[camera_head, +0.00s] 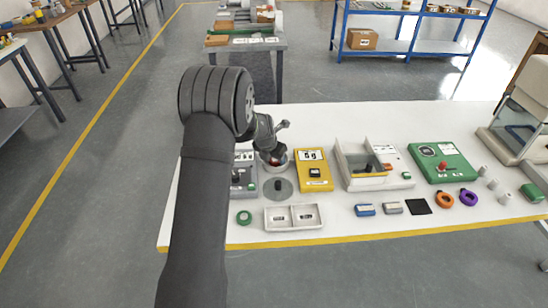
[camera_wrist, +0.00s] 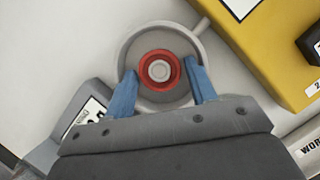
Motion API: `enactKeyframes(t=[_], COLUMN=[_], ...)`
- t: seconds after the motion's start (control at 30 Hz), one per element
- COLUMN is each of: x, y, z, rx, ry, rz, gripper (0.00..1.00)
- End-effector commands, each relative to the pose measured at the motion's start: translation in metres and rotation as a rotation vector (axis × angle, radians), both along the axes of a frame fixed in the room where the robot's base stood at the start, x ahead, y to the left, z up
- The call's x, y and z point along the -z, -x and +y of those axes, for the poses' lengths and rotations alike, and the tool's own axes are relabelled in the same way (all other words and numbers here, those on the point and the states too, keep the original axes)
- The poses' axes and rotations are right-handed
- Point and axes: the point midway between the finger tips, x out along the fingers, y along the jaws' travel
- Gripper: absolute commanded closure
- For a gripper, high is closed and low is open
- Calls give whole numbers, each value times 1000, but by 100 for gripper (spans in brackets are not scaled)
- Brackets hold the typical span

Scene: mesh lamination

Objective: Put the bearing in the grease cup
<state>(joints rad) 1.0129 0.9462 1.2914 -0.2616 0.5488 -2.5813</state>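The bearing (camera_wrist: 160,71), a red ring with a pale metal centre, lies between the two blue fingers of my gripper (camera_wrist: 162,68) in the wrist view. The fingertips meet its left and right sides, so my gripper appears shut on it. The round grey grease cup (camera_wrist: 128,50) with a short handle surrounds the bearing in this view; how deep the bearing sits cannot be told. In the head view, my gripper (camera_head: 274,158) points down over the cup (camera_head: 284,168), and a bit of red shows there. My wrist hides part of the cup.
A yellow device (camera_head: 314,172) stands close right of the cup, and a grey device (camera_head: 243,178) close left. A grey disc (camera_head: 286,196) with a dark piece lies in front, before a white two-compartment tray (camera_head: 293,226). A green ring (camera_head: 243,217) lies left.

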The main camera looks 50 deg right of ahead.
Motion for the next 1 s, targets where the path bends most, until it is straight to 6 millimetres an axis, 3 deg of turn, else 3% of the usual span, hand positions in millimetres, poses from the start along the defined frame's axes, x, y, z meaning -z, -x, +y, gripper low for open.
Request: enactKeyframes(t=[0.37, 0.8, 1.0], x=[-11, -85, -107], y=[0, 6, 8], z=[2, 33, 42], rx=[0, 0, 0], ry=[2, 2, 0], rz=[-1, -1, 0], gripper=[49, 49, 49])
